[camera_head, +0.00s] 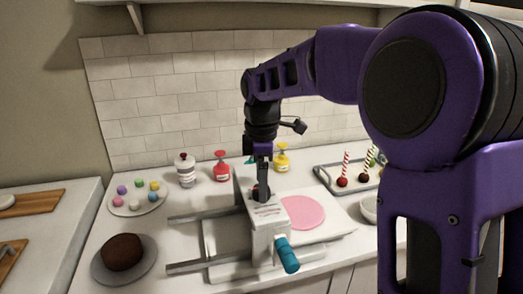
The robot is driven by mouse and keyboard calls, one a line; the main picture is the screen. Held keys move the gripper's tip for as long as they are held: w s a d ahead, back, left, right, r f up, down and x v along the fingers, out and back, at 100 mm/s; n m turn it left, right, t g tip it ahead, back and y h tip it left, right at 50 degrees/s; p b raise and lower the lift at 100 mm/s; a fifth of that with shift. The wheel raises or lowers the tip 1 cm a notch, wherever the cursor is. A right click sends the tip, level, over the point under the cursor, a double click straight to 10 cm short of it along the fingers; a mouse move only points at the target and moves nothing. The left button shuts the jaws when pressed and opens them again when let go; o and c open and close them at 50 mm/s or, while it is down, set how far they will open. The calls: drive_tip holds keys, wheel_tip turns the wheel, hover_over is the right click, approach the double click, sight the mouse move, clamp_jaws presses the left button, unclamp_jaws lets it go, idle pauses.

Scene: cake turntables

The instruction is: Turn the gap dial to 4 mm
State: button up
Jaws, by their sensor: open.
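A white dough-sheeter-like machine (267,240) stands on the counter in the middle, with small dark markings too small to read on its top. A small dark red part (256,194), which looks like the gap dial, is on top of the machine, mostly hidden by my gripper. My gripper (263,183) points straight down over it, open, with its fingertips at or just above the dial. I cannot tell whether they touch it. The dial's setting is not readable. A teal crank handle (287,255) sticks out at the machine's front.
A pink disc (305,212) lies on the machine's right side. Metal rails (190,266) reach left. A chocolate cake (122,251), a plate of coloured balls (136,205), bottles (221,166) and a tray of cake pops (326,180) stand around. My arm covers the right side.

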wheel_tip(320, 180, up, 16)
drive_tip(key=s+p, duration=0.1)
drive_tip(key=shift+s+r, duration=0.1)
